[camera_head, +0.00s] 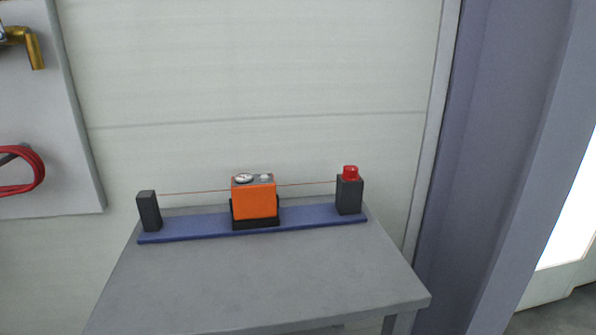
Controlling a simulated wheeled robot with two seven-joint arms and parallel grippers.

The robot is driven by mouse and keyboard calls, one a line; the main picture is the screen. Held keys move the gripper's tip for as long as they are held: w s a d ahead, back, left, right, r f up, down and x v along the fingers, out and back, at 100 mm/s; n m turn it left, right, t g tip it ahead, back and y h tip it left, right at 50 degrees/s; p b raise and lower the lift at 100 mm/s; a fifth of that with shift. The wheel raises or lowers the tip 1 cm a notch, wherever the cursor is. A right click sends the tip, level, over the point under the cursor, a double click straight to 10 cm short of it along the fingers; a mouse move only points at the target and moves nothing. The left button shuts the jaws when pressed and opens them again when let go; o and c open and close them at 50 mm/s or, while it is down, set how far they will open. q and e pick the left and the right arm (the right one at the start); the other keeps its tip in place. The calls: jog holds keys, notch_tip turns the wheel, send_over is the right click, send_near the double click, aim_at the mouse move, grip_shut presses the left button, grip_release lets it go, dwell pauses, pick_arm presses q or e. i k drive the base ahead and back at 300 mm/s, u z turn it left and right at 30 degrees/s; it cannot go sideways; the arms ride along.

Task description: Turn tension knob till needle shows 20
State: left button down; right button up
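A red tension knob (350,173) sits on top of a dark post (349,196) at the right end of a blue base bar (195,227). An orange gauge box (254,200) stands in a black holder at the middle of the bar. A small round white dial (244,178) lies on its top; the needle and its reading are too small to tell. A thin reddish wire (308,184) runs from a dark left post (149,210) past the box to the knob post. Neither of my grippers is in view.
The bar lies along the back of a grey table (260,275), whose front part is clear. A pale wall (250,80) is close behind. A panel with red cable (38,170) and a brass fitting hangs at left. A grey-purple column (490,150) stands at right.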

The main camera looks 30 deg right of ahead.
aim_at(350, 173)
jog(key=u, duration=1.3)
jog(key=k, duration=0.75)
jog(key=z, duration=1.3)
